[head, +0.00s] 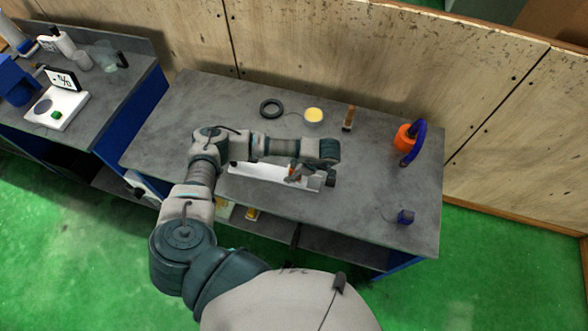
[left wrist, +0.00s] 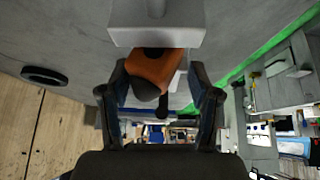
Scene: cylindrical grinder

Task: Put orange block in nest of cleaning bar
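The orange block (left wrist: 160,68), with a dark rounded end, sits tilted between the fingertips of my left gripper (left wrist: 158,78) in the left wrist view. A small orange patch of the block shows in the head view (head: 293,172) near the gripper (head: 303,174). The long white bar (head: 262,172), which looks like the cleaning bar, lies on the table under my left arm, and the arm partly hides it. A white part (left wrist: 158,34) shows right beyond the block in the left wrist view. Its nest is not clear. My right gripper is not in view.
On the grey table (head: 355,200) are a black ring (head: 270,107), a yellow-topped container (head: 313,116), a brown-handled brush (head: 349,118), an orange and blue item (head: 405,138) and a small dark blue item (head: 405,216). The table's right part is mostly clear. A wooden wall (head: 300,50) stands behind.

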